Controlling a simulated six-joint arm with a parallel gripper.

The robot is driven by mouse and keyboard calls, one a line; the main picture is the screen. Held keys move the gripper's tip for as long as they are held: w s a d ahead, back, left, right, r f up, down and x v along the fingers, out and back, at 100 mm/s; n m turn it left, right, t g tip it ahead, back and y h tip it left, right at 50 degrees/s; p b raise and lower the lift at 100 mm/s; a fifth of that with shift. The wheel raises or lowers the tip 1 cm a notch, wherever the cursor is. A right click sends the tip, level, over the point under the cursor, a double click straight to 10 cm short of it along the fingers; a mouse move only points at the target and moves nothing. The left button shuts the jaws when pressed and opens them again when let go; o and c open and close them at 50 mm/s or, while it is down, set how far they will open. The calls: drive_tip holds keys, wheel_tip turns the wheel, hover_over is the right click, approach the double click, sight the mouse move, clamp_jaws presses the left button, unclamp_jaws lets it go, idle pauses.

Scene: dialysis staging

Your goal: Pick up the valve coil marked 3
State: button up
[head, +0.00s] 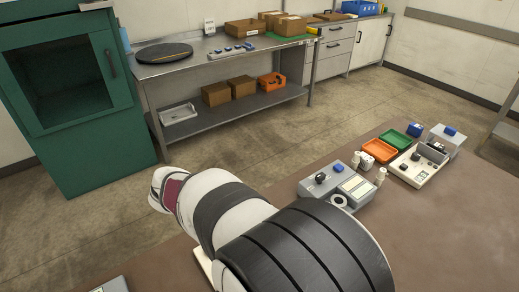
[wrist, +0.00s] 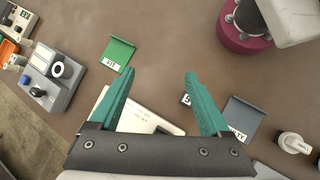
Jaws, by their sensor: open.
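My gripper (wrist: 160,73) is open and empty, with its teal fingers over the brown table in the wrist view. A small dark block (wrist: 185,100) with a white label lies partly behind the right finger; its mark looks like an S or 5, and I cannot tell whether it is a coil. A grey box (wrist: 40,97) at left bears a dark round part (wrist: 37,92) and a white ring (wrist: 57,69). In the head view a dark part (head: 320,177) sits on a grey box (head: 311,190). I cannot read a 3 on anything; my arm hides the gripper there.
A green plate (wrist: 118,53) and a grey plate (wrist: 243,115), labelled in part "LTY", flank the fingers. A white panel (wrist: 150,122) lies between them, and a white cylinder (wrist: 291,142) at right. Orange (head: 380,150) and green (head: 394,138) trays stand farther along the table.

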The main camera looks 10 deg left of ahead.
drive_tip(key=s+a+f+n+t+h, duration=0.1)
drive_tip(key=a+f+n+t, duration=0.3)
drive_tip(key=a, duration=0.3)
drive_tip(key=s+a+f+n+t, duration=0.1)
drive_tip(key=a+f+n+t, duration=0.2)
drive_tip(key=a+n, duration=0.3)
drive_tip(key=s+a+f+n+t+h, duration=0.1)
drive_tip(key=s+a+f+n+t, duration=0.2)
drive_tip(key=a, duration=0.4)
drive_tip(key=shift+n, duration=0.4)
drive_tip(key=x, duration=1)
drive_tip(key=w+a+x, duration=0.1)
drive_tip(key=x, duration=0.5)
drive_tip(key=shift+f, duration=0.3)
clamp_jaws()
